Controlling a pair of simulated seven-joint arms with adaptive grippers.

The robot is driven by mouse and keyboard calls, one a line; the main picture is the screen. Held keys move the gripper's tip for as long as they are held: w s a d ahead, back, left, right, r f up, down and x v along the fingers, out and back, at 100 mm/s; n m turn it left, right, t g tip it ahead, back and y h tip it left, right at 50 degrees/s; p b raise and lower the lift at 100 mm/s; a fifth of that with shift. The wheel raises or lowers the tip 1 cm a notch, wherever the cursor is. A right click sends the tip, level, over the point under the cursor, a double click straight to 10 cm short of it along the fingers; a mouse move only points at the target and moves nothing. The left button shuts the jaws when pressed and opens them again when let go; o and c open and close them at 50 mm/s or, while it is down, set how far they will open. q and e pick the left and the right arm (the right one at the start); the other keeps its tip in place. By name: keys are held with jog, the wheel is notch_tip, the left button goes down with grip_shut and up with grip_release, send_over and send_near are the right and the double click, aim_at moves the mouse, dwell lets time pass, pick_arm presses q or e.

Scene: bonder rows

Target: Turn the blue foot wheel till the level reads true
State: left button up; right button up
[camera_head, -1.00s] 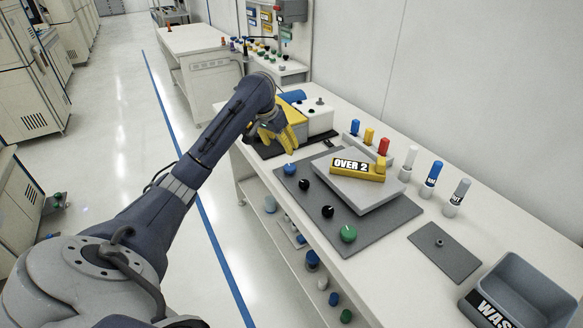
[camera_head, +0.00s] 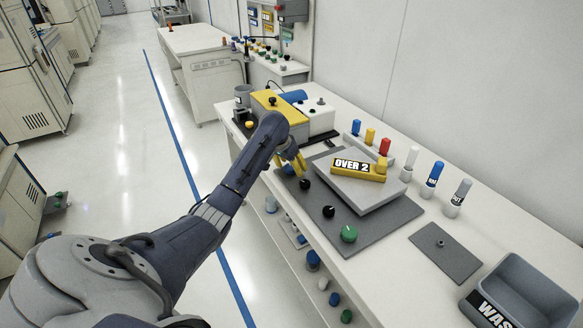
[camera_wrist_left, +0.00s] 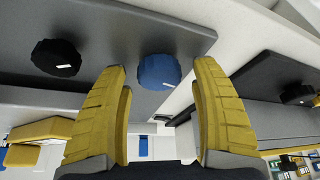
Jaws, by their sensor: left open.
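The blue foot wheel (camera_wrist_left: 158,71) sits on the grey base plate, between and just beyond my finger tips in the left wrist view. A pale mark shows on its face. My left gripper (camera_head: 293,163) is open with yellow fingers at the plate's far left corner, and it mostly hides the blue wheel in the head view. In the left wrist view the fingers (camera_wrist_left: 162,84) stand on either side of the wheel, with no clear contact. A yellow level block (camera_head: 376,172) reads "OVER 2" on the raised grey platform (camera_head: 366,197). My right gripper is out of view.
Two black wheels (camera_head: 305,184) (camera_head: 329,212) and a green wheel (camera_head: 348,233) line the plate's near edge. One black wheel (camera_wrist_left: 56,58) shows left of the blue one in the wrist view. A yellow box (camera_head: 268,104) stands behind; a grey waste bin (camera_head: 535,283) stands front right.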

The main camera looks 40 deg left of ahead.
pick_arm(q)
jog(key=shift+w+f, duration=0.1)
jog(key=shift+f, duration=0.15)
jog(key=c, duration=1.2)
